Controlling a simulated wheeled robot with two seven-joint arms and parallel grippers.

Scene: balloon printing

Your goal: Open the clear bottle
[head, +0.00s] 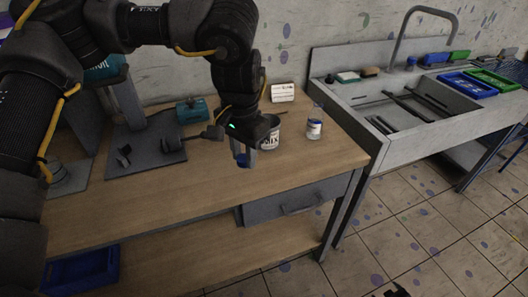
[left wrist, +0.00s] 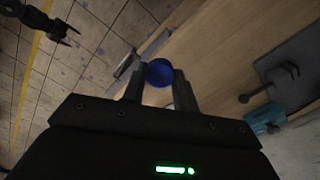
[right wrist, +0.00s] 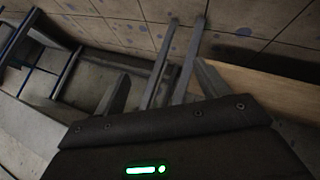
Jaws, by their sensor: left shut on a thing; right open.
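The clear bottle (head: 314,129) stands upright on the wooden table near its right end, with a white and blue label. No cap shows on its top in the head view. My left gripper (head: 243,153) is shut on a blue cap (left wrist: 160,72), held between the fingertips over the table's front part, left of the bottle and apart from it. Whether anything hangs under the cap is hidden. My right gripper (right wrist: 160,82) is open and empty, low, off the table's front right; its tip shows at the head view's bottom edge.
A white can with dark lettering (head: 270,138) stands behind my left gripper. A teal device (head: 192,110) and a grey plate (head: 130,158) lie to the left. A white box (head: 283,92) is at the back. A grey sink bench (head: 372,150) adjoins on the right.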

